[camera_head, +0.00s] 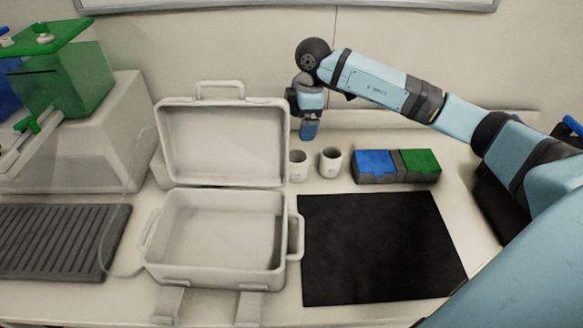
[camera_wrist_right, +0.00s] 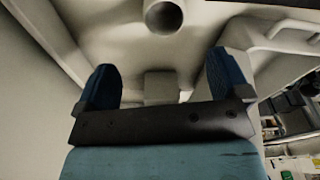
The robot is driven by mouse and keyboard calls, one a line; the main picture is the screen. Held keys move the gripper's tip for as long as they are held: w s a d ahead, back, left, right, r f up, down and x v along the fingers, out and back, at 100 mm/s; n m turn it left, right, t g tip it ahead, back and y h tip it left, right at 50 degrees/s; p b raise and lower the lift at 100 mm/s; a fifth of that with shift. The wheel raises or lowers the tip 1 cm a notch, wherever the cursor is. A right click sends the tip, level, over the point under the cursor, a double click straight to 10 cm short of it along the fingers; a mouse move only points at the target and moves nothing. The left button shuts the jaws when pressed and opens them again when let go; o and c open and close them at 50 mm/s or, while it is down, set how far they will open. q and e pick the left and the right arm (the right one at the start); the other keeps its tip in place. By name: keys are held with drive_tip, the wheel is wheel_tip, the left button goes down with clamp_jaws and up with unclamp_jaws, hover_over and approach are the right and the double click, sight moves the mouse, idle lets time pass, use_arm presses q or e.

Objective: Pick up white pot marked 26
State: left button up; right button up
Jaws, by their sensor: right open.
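Two small white pots stand side by side on the table behind the black mat: a left pot (camera_head: 298,166) and a right pot (camera_head: 330,162). Their markings are too small to read, so I cannot tell which is 26. My right gripper (camera_head: 309,131) points down just above and behind the left pot, apart from it. In the right wrist view the gripper (camera_wrist_right: 162,82) is open, with its two blue fingers spread. A round dark opening with a pale rim (camera_wrist_right: 163,15) shows beyond them, probably a pot. My left gripper is not in view.
An open white case (camera_head: 215,185) stands left of the pots, its raised lid close to the gripper. A box with blue and green lids (camera_head: 398,166) stands right of the pots. The black mat (camera_head: 380,245) in front is bare. A dark ribbed tray (camera_head: 60,240) lies left.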

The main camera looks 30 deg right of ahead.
approach(297, 157)
drive_tip(key=s+a+f, duration=0.2)
drive_tip(key=f, duration=0.3)
drive_tip(key=a+f, duration=0.1)
drive_tip(key=f, duration=0.1)
drive_tip(key=shift+w+f, duration=0.1)
drive_tip(key=shift+f, duration=0.1)
drive_tip(key=c, duration=1)
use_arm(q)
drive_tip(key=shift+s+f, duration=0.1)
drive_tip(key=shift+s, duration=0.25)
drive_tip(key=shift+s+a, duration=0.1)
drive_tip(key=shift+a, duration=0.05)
use_arm(e)
drive_tip(key=shift+d+r, duration=0.1)
drive_tip(key=shift+d, duration=0.05)
